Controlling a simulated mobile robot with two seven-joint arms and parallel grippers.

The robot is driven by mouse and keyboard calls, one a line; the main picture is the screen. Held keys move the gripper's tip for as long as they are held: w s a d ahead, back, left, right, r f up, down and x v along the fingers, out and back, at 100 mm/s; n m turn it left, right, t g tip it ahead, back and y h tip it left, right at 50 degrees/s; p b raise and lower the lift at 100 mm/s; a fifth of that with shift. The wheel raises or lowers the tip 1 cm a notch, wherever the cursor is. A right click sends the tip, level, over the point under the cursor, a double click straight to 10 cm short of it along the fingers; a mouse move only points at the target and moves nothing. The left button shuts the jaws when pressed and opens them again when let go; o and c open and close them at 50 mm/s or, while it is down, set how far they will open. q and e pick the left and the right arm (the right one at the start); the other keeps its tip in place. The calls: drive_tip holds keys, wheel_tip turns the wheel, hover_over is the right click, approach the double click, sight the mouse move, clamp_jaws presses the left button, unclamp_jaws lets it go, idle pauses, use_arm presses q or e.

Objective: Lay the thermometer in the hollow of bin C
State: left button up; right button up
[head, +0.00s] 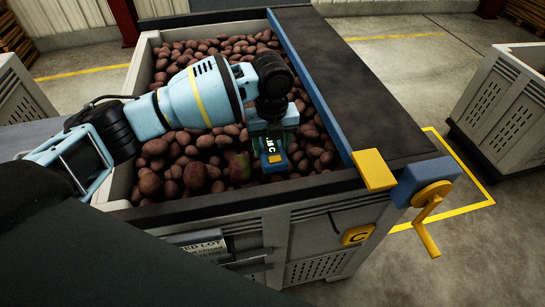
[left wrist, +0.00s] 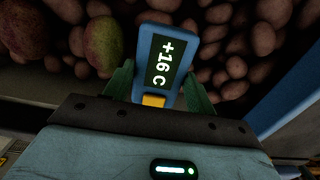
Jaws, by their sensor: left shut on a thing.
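The blue thermometer (head: 272,155) has a dark display; in the left wrist view (left wrist: 162,62) it reads "+16 C" and shows a small yellow part at its near end. My left gripper (head: 270,142) is shut on it, with a green finger on each side, over the potatoes near the bin's front wall. I cannot tell whether the thermometer touches the potatoes. The hollow is not clearly visible. My right gripper is not in view.
Another grey crate (head: 505,105) stands at the right, across open floor.

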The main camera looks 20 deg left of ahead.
sight(272, 157)
use_arm(q)
drive_tip(key=shift+f, duration=2.4)
drive_tip(key=shift+f, duration=0.15)
drive_tip(key=o, duration=0.8)
wheel_tip(272, 157, up, 12)
drive_tip(key=shift+r, duration=0.15)
